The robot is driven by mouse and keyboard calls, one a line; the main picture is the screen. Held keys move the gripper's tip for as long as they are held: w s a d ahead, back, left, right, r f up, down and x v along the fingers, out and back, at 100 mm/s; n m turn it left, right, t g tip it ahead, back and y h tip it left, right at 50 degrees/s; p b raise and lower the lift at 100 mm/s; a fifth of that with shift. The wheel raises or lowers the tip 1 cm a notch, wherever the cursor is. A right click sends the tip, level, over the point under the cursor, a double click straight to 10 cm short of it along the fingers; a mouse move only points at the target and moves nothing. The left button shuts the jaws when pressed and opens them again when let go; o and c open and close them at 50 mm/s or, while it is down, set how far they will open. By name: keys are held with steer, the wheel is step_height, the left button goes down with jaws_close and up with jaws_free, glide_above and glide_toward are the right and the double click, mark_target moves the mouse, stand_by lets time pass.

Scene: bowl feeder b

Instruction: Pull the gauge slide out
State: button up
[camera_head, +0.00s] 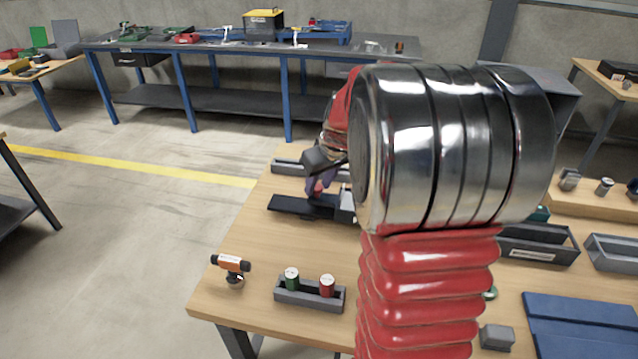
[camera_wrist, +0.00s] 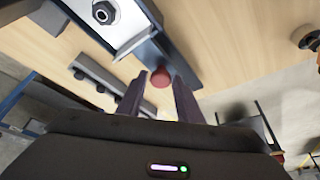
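The gauge is a dark, low fixture (camera_head: 290,206) with a grey block (camera_head: 347,205) at its right end, near the far left of the wooden bench. In the wrist view, its dark bar (camera_wrist: 180,66) runs past a pale metal face with a hex nut (camera_wrist: 104,12). A red round knob (camera_wrist: 160,77) stands at the bar and also shows in the head view (camera_head: 318,188). My gripper (camera_wrist: 159,80) is open, with one finger on each side of the knob and narrow gaps visible. Whether the fingers reach past the knob is unclear. My arm hides part of the gauge's right side.
A grey holder (camera_head: 310,297) with a green and a red cylinder stands at the bench's front. An orange-black tool (camera_head: 231,265) stands near the left edge. Dark bins (camera_head: 538,246) and blue plates (camera_head: 580,322) lie right. Bare wood separates gauge and holder.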

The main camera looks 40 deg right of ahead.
jaws_close()
steer(key=shift+w, duration=0.1)
stand_by(0.4)
